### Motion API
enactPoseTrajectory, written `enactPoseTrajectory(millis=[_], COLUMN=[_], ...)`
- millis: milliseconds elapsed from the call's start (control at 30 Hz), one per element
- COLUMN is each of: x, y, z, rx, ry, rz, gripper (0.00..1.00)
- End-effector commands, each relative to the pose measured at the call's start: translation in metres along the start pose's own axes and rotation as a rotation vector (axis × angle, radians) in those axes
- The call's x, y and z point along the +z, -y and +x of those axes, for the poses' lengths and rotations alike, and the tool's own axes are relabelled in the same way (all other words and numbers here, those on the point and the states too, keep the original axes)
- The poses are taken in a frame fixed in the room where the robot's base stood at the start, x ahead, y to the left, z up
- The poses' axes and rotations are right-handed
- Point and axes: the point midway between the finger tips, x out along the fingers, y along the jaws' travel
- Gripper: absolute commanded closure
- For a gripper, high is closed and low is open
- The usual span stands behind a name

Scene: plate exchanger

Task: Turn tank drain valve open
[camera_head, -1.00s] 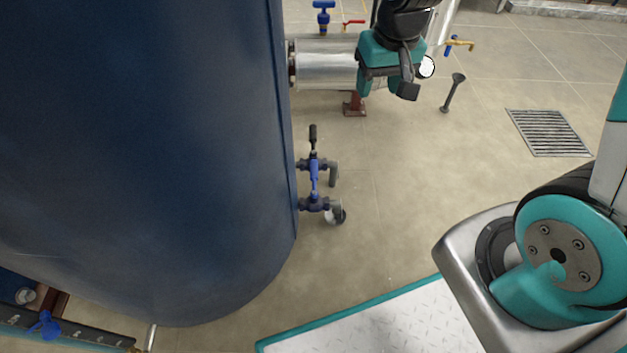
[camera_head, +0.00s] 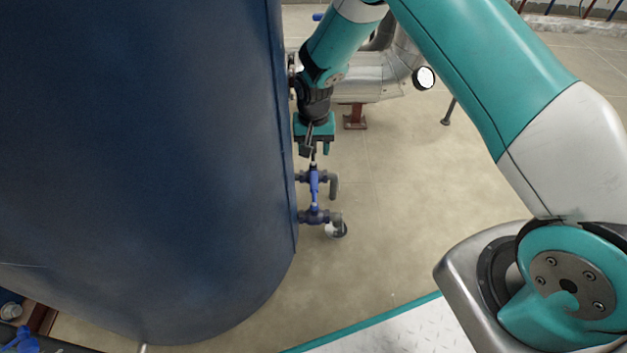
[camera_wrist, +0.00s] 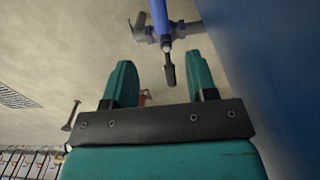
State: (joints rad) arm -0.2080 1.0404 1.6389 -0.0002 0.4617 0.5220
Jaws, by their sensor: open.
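The tank drain valve (camera_head: 314,186) is a blue fitting on grey pipes low on the right side of the big blue tank (camera_head: 150,150). Its blue lever (camera_wrist: 160,14) ends in a black grip (camera_wrist: 170,72). My gripper (camera_head: 312,152) is open and empty, just above the valve, and hides most of the black grip in the head view. In the wrist view my gripper's two teal fingers (camera_wrist: 163,82) stand on either side of the black grip. The grip lies nearer the right finger. I cannot tell whether it is deep enough to be between the fingertips.
The tank wall (camera_wrist: 270,60) is close on the right in the wrist view. A silver pipe (camera_head: 370,85) with a round white gauge (camera_head: 424,78) stands behind my gripper. A dark floor post (camera_head: 448,112) is to the right. The floor (camera_head: 390,190) right of the valve is clear.

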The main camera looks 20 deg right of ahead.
Motion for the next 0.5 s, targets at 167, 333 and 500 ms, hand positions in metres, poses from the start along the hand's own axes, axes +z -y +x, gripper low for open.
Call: enactPoseTrajectory(millis=[167, 333, 500], x=[0.001, 0.001, 0.000], y=[-0.001, -0.001, -0.001], z=[0.050, 0.086, 0.109], rx=[0.001, 0.001, -0.001], ry=[0.002, 0.002, 0.000], rz=[0.000, -0.001, -0.001], gripper=[0.48, 0.48, 0.48])
